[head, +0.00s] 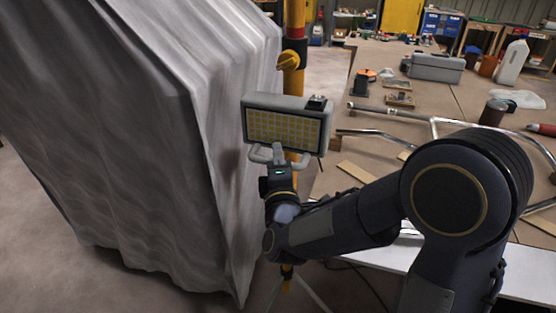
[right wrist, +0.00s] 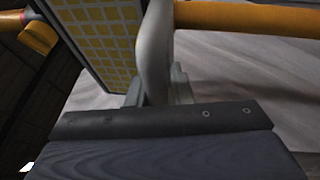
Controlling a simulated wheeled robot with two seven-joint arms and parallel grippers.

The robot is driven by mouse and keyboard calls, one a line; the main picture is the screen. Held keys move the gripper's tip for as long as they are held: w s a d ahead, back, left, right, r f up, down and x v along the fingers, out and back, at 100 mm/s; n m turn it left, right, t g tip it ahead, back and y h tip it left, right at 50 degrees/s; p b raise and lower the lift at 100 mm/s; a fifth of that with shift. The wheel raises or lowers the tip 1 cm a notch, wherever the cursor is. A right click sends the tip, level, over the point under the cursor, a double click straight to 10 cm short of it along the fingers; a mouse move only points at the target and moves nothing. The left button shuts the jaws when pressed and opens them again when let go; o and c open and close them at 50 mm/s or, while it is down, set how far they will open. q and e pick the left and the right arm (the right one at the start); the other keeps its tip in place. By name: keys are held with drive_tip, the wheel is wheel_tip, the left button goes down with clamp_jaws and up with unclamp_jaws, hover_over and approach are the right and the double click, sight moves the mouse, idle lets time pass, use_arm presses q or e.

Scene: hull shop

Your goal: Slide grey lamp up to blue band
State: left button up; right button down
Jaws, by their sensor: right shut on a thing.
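The grey lamp (head: 288,103), with a yellow-celled panel, sits on a yellow upright pole (head: 295,20) in the head view. Its panel (right wrist: 108,35) shows at the upper left of the right wrist view. My right gripper (head: 278,160) is below the lamp's face, shut on its grey handle (right wrist: 155,50). Above the lamp, the pole has a black collar and a yellow knob (head: 289,61). I cannot make out a blue band on the pole. The lamp hides part of the pole. My left gripper is not in view.
A large grey draped sheet (head: 150,130) stands close on the left of the lamp. A workbench (head: 455,95) on the right holds bent metal tubes (head: 390,112), a grey toolbox (head: 436,67) and a white jug (head: 512,62). Tripod legs (head: 310,290) spread below the pole.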

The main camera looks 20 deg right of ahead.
wheel_tip(320, 180, up, 17)
drive_tip(key=p, duration=1.3)
drive_tip(key=c, duration=1.4)
unclamp_jaws()
drive_tip(key=shift+o, duration=0.2)
drive_tip(key=shift+f, duration=0.1)
drive_tip(key=b+v, duration=0.1)
drive_tip(key=v, duration=0.7)
